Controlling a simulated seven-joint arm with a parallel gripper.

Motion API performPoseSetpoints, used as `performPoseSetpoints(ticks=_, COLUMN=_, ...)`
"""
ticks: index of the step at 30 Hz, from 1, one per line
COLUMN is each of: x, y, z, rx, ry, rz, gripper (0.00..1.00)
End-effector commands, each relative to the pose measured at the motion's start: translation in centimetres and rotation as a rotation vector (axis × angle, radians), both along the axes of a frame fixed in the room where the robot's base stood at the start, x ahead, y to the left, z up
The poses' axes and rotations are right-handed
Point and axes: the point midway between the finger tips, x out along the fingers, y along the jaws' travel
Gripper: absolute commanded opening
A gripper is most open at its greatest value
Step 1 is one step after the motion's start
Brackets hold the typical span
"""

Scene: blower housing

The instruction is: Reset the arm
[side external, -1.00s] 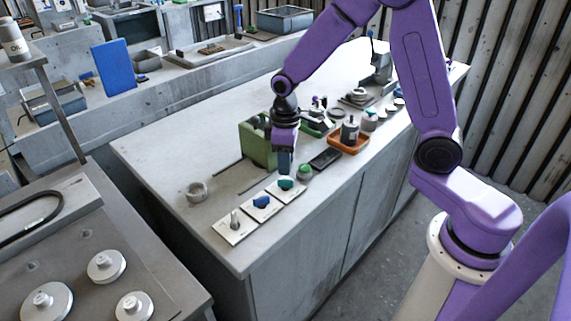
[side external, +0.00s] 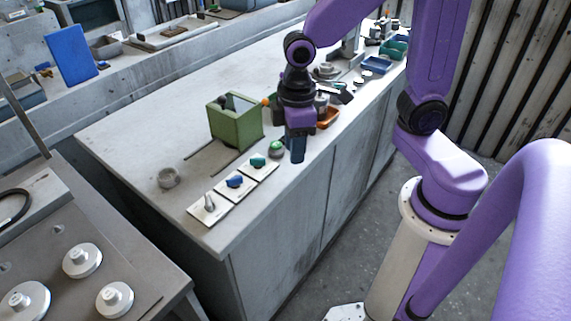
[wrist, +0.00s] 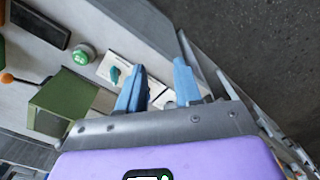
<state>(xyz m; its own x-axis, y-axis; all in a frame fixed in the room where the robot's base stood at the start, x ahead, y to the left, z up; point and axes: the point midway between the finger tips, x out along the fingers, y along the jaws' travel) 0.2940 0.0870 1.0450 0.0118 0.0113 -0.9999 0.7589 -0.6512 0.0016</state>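My gripper (side external: 297,158) hangs pointing down near the front edge of the bench in the side external view, to the right of the card with the green piece (side external: 258,161). In the wrist view its two blue fingers (wrist: 160,72) stand apart, with nothing held between them. The purple arm above it is bent, and its wrist covers part of the bench behind.
A green open box (side external: 235,125) stands on the grey bench, with a green-topped round button (side external: 276,149) nearby. Cards with a blue knob (side external: 235,181) and a metal lever (side external: 209,203) lie at the front. An orange tray (side external: 328,117) sits behind my gripper.

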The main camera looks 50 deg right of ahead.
Motion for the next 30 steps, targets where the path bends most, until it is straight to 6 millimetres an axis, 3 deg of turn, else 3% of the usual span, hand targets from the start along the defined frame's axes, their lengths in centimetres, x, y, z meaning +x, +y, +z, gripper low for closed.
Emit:
performPoseSetpoints(ticks=9, x=-8.4, y=-1.6, z=2.1, rx=0.011, ry=-0.006, rz=0.149, gripper=0.34)
performPoseSetpoints(ticks=15, x=-11.9, y=-2.9, z=2.6, rx=0.014, ry=-0.006, rz=0.214, gripper=0.34)
performPoseSetpoints(ticks=20, x=-13.0, y=-3.4, z=2.6, rx=0.013, ry=-0.006, rz=0.234, gripper=0.34)
performPoseSetpoints(ticks=30, x=-13.0, y=-3.4, z=2.7, rx=0.013, ry=-0.006, rz=0.235, gripper=0.34)
